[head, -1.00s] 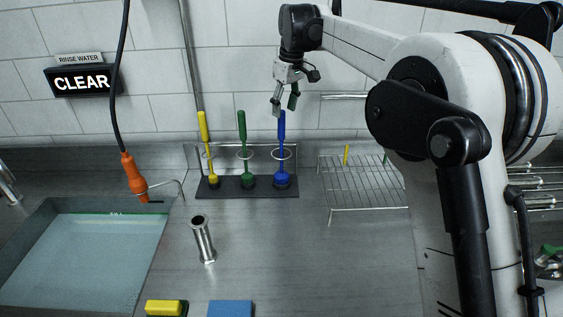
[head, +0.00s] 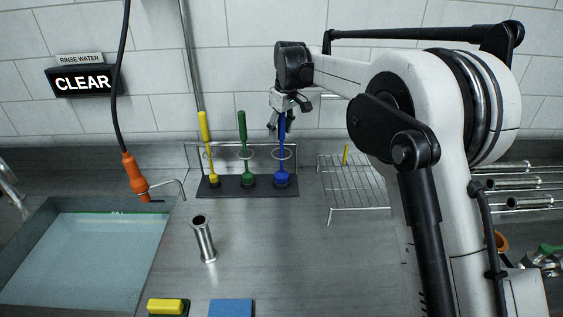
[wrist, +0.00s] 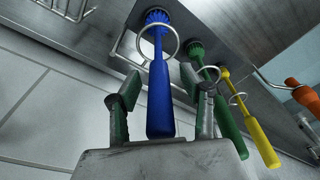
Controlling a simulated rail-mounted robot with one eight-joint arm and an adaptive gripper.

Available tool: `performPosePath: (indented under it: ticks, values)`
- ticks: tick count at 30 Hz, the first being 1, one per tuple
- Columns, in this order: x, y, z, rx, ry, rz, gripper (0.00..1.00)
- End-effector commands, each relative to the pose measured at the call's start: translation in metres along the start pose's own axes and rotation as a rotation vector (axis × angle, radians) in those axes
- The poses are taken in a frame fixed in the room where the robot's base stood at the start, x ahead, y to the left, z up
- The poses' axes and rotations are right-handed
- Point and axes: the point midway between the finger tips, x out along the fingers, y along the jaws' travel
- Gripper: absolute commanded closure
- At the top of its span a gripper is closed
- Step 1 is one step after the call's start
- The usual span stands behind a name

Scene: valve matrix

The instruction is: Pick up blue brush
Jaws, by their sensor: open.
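The blue brush (head: 282,152) stands upright in the rack (head: 291,189), its handle up through a metal ring and its blue bristle head at the base. My gripper (head: 278,131) is over the top of the blue handle, fingers pointing down. In the wrist view my gripper (wrist: 163,98) is open, with the blue brush (wrist: 160,100) handle between its two fingers. A gap shows on each side of the handle, so I see no grip on it. The gripper hides part of the handle's top in the head view.
The green brush (head: 242,135) and the yellow brush (head: 204,130) stand left of the blue one in the same rack. A wire rack (head: 352,195) is to the right. A metal tube (head: 203,240) stands in front. A water basin (head: 85,260) is at left.

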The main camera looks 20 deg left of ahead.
Motion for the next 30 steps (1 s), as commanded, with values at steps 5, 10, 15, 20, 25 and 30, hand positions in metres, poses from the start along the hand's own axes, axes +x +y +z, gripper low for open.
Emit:
performPosePath:
  ticks: [5,10,15,20,25,30]
  values:
    - [0.0,0.0,0.0,0.0,0.0,0.0,0.75]
    - [0.0,0.0,0.0,0.0,0.0,0.0,0.98]
    - [-0.001,0.0,0.0,0.0,0.0,0.0,1.0]
    - [-0.001,0.0,0.0,0.0,0.0,0.0,1.0]
    - [-0.009,0.0,-0.001,0.0,0.0,0.0,1.0]
    - [-0.031,0.0,-0.004,0.0,0.0,0.0,1.0]
